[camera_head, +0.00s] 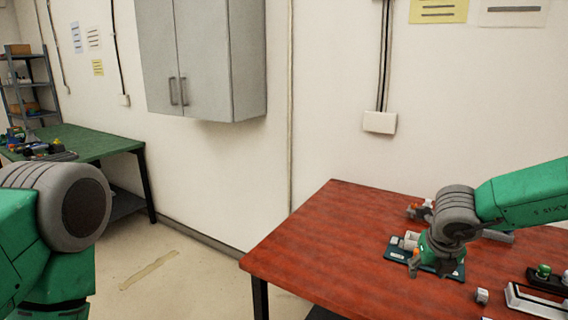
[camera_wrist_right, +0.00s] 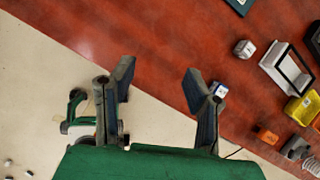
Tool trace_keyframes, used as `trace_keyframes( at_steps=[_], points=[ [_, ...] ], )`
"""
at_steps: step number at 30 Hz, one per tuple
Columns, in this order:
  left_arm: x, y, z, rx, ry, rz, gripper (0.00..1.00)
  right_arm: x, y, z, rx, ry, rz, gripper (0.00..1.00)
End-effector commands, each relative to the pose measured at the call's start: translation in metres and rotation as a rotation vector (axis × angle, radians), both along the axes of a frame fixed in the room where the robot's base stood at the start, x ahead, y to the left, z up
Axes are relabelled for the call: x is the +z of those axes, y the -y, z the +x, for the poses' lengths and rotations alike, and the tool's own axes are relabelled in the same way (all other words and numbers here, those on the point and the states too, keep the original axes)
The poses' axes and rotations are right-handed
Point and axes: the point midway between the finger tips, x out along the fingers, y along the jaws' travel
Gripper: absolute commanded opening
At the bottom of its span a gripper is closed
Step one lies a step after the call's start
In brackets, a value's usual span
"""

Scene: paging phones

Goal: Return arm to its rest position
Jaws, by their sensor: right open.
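My right arm comes in from the right over the red table, and its gripper (camera_head: 432,268) points down in the head view. In that view it overlaps a dark teal pad (camera_head: 398,250) with small pale parts on it; its height above the pad is hard to judge. In the right wrist view the gripper (camera_wrist_right: 158,82) has its two fingers wide apart, with nothing between them but table and pale floor behind. A corner of the pad shows at the top (camera_wrist_right: 240,4). My left arm shows only as a large joint at the left; its gripper is out of view.
The red table (camera_head: 310,245) holds a small grey-white cube (camera_wrist_right: 244,48), a white frame (camera_wrist_right: 268,62) and a yellow bin (camera_wrist_right: 298,110) on its right side. Its left part is bare. A green bench (camera_head: 95,140) and a grey wall cabinet (camera_head: 200,60) stand farther back.

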Motion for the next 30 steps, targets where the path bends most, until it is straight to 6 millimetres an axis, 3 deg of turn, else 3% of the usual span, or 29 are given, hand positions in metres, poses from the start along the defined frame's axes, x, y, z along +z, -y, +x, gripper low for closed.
trace_keyframes(
  at_steps=[8, 16, 20, 22, 25, 29, 30],
  points=[
    [0.000, 0.000, 0.001, 0.001, 0.002, 0.000, 0.40, -0.055, -0.018, -0.030, 0.422, -0.060, -0.263, 0.43],
    [0.000, 0.000, 0.000, 0.001, 0.001, 0.001, 0.40, -0.129, -0.032, -0.093, 1.126, -0.177, -0.580, 0.43],
    [0.000, 0.000, 0.000, 0.001, 0.001, 0.001, 0.40, -0.174, -0.041, -0.155, 1.684, -0.262, -0.739, 0.43],
    [0.000, 0.000, 0.000, 0.001, 0.001, 0.001, 0.40, -0.195, -0.044, -0.198, 2.025, -0.294, -0.801, 0.43],
    [0.000, 0.000, 0.000, 0.001, 0.001, 0.000, 0.40, -0.213, -0.045, -0.255, 2.455, -0.306, -0.836, 0.43],
    [0.000, 0.000, 0.000, 0.001, 0.001, 0.000, 0.40, -0.222, -0.041, -0.319, 2.912, -0.268, -0.811, 0.43],
    [0.000, 0.000, 0.000, 0.001, 0.001, 0.000, 0.40, -0.223, -0.039, -0.338, -3.023, 0.242, 0.788, 0.43]
  ],
)
